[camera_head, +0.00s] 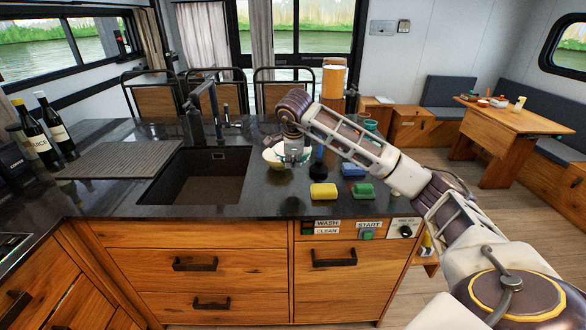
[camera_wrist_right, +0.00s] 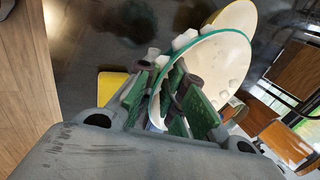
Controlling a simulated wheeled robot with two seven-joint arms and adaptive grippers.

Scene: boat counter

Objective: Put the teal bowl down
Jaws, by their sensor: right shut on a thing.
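The teal bowl, white inside with a teal rim, shows in the right wrist view (camera_wrist_right: 212,62), tilted on its side between the green-padded fingers. My right gripper (camera_wrist_right: 178,95) is shut on its wall. In the head view the right gripper (camera_head: 293,160) points down over the counter to the right of the sink and hides most of the bowl. I cannot tell whether the bowl touches the counter. My left gripper is not in view.
A yellow-rimmed bowl (camera_wrist_right: 240,14) is close behind the teal bowl. A yellow sponge (camera_head: 323,191), a green sponge (camera_head: 363,191) and a blue sponge (camera_head: 352,170) lie to the right. The sink (camera_head: 195,178) and a ribbed drainboard (camera_head: 120,160) are to the left.

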